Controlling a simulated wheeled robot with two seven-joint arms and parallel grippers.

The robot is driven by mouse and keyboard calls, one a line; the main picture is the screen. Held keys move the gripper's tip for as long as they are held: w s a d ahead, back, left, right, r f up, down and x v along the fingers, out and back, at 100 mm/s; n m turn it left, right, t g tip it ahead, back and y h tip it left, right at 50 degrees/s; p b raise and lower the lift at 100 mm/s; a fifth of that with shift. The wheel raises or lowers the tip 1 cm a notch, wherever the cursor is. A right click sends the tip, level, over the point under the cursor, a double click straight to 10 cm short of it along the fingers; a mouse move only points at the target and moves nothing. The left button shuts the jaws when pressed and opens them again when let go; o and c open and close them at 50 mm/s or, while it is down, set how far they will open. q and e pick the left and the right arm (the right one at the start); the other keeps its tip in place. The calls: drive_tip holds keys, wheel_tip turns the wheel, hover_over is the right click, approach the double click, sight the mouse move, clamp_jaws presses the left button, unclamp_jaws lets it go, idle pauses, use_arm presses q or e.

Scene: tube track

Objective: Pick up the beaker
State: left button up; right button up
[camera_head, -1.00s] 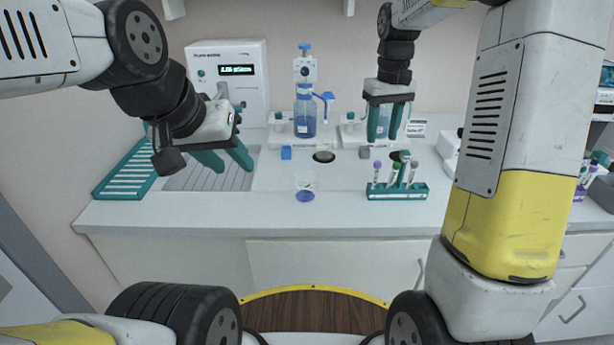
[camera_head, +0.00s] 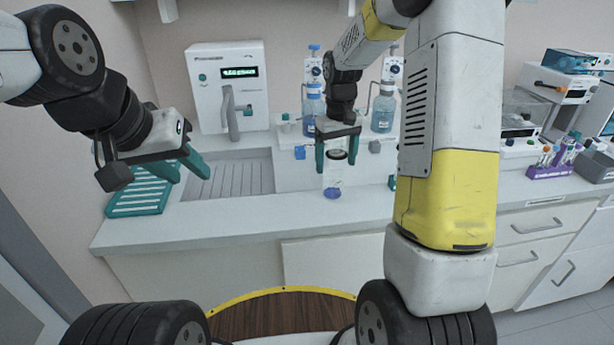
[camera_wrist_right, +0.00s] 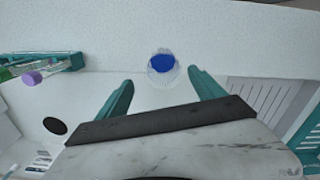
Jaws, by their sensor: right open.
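The beaker (camera_head: 332,191) is clear glass with blue liquid at its bottom. It stands upright on the white counter near the front edge. In the right wrist view the beaker (camera_wrist_right: 162,68) shows between and just beyond the fingertips. My right gripper (camera_head: 337,168) is open above and behind the beaker, its two teal fingers pointing down. It also shows in the right wrist view (camera_wrist_right: 160,82) with nothing between the fingers. My left gripper (camera_head: 192,172) is open and empty above the drain area at the left.
A teal rack (camera_head: 137,200) and a ribbed drain area (camera_head: 230,177) lie at the left. A white dispenser machine (camera_head: 229,90) stands behind. Blue bottles (camera_head: 383,112) stand at the back. A test tube rack (camera_wrist_right: 70,62) stands beside the beaker in the wrist view.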

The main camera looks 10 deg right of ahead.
sight(333, 184)
drive_tip(key=f, duration=0.8)
drive_tip(key=shift+s+a+f, duration=0.1)
drive_tip(key=shift+s+a, duration=0.1)
drive_tip(key=shift+a, duration=0.1)
drive_tip(key=shift+c, duration=0.2)
drive_tip(key=c, duration=1.4)
